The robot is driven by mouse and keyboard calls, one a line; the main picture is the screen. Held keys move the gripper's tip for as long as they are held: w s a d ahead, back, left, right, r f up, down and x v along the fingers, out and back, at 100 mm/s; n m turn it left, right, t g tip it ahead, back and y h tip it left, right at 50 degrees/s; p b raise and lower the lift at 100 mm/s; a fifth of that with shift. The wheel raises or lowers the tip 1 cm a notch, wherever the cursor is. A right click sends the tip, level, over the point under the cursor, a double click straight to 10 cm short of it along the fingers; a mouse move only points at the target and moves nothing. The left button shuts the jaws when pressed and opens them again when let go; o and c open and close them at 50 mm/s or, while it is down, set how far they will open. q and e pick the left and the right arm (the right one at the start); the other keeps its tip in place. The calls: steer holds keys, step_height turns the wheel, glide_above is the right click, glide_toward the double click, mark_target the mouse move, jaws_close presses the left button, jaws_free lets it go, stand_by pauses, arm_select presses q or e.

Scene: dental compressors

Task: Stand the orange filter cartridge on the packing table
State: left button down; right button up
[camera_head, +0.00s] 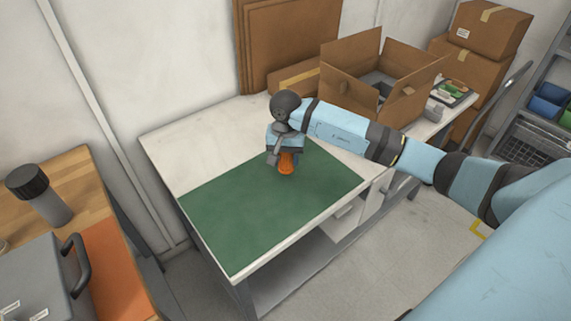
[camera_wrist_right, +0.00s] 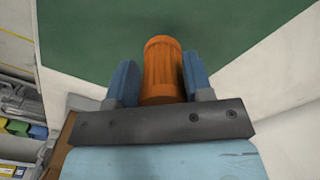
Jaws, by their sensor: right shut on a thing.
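The orange filter cartridge (camera_head: 287,164) is a small ribbed cylinder over the green mat on the packing table (camera_head: 163,161). It also shows in the right wrist view (camera_wrist_right: 162,68), between the two blue fingers. My right gripper (camera_head: 286,156) is shut on the cartridge and reaches down to it from above. The cartridge looks about upright. Its lower end is at or close above the mat; I cannot tell whether it touches. Its upper part is hidden by the gripper. My left gripper is not in view.
The green mat (camera_head: 265,215) is otherwise clear. An open cardboard box (camera_head: 365,85) stands at the table's back right, with a small tray (camera_head: 452,92) beyond it. A wooden bench (camera_head: 60,185) with a grey case (camera_head: 45,285) is at the left. Shelving stands far right.

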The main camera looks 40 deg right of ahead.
mark_target(285, 173)
steer(key=shift+f, duration=1.65)
steer(key=o, duration=0.9)
step_height(285, 173, up, 12)
steer(key=shift+r, duration=0.15)
